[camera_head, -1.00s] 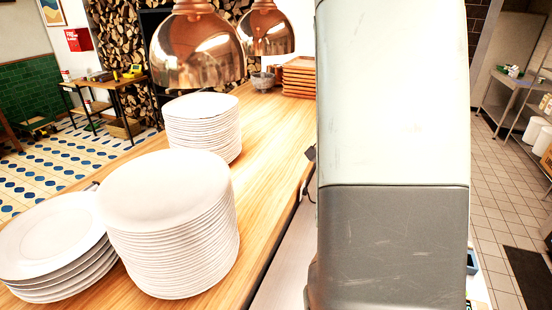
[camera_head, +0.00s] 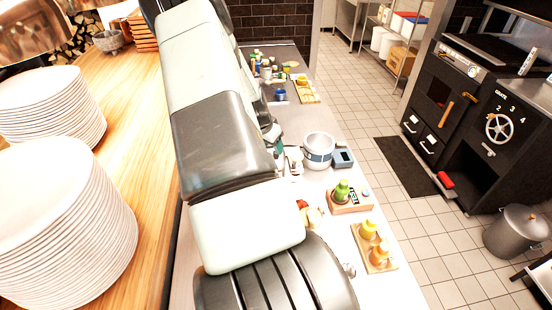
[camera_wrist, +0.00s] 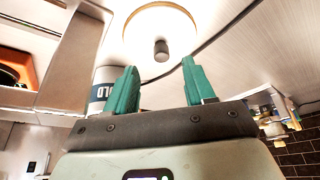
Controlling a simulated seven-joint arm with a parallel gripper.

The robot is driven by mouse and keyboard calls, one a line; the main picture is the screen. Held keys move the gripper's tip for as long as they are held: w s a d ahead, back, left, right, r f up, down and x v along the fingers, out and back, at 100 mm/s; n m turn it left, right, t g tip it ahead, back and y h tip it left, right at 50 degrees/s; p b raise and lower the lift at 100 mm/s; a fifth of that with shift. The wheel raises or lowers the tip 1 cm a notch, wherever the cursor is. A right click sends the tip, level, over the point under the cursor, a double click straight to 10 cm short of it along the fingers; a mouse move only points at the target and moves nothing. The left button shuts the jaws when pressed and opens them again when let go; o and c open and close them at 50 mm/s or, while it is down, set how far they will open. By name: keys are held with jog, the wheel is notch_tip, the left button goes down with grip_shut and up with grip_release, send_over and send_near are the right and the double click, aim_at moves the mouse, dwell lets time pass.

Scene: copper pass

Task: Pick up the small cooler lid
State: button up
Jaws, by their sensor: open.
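A round white lid with a pale tan rim and a grey knob, which looks like the small cooler lid (camera_wrist: 141,30), shows ahead of my gripper (camera_wrist: 159,64) in the wrist view. My gripper is open and empty. Its two teal fingers stand apart, with the knob in line with the gap between them; I see no contact. The lid seems to lie flat on the pale counter. In the head view I cannot pick it out; my arm covers part of the counter.
A wooden tray with a green item (camera_head: 346,196) and a board with yellow-orange items (camera_head: 374,250) lie along the steel counter. Plate stacks (camera_head: 58,225) stand on the wooden counter. A dark cable (camera_wrist: 215,38) runs past the lid.

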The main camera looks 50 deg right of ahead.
aim_at(275, 153)
jog(key=x, duration=0.5)
jog(key=shift+w+d+r, duration=0.1)
grip_shut()
